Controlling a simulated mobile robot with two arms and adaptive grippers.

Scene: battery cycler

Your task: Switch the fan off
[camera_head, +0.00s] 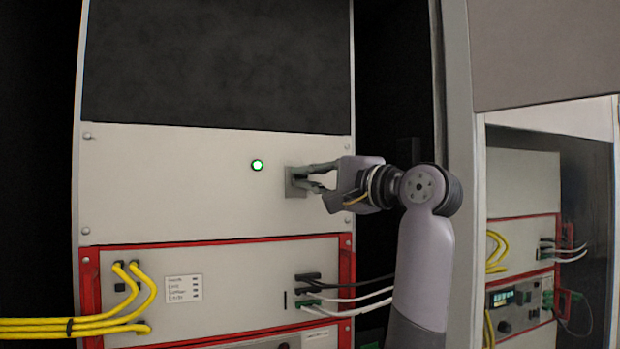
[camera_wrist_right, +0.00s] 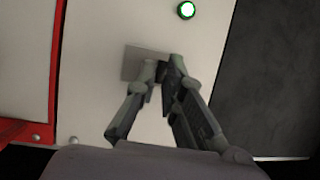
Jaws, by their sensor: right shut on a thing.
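The fan switch has a square grey plate (camera_head: 296,172) on the white upper panel; the plate (camera_wrist_right: 132,62) also shows in the wrist view. My right gripper (camera_head: 306,180) reaches it from the right. In the wrist view its fingertips (camera_wrist_right: 163,72) are close together at the plate, shut on the switch knob. The fingers hide the knob, so its position cannot be read. A round green lamp (camera_head: 257,165) is lit left of the plate; it also shows in the wrist view (camera_wrist_right: 187,10). My left gripper is not in view.
Below is a red-framed unit (camera_head: 215,275) with yellow cables (camera_head: 75,325) at left and black and white cables (camera_head: 350,298) at right. A rack post (camera_head: 468,200) stands right of my arm. The white panel (camera_head: 170,190) left of the lamp is clear.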

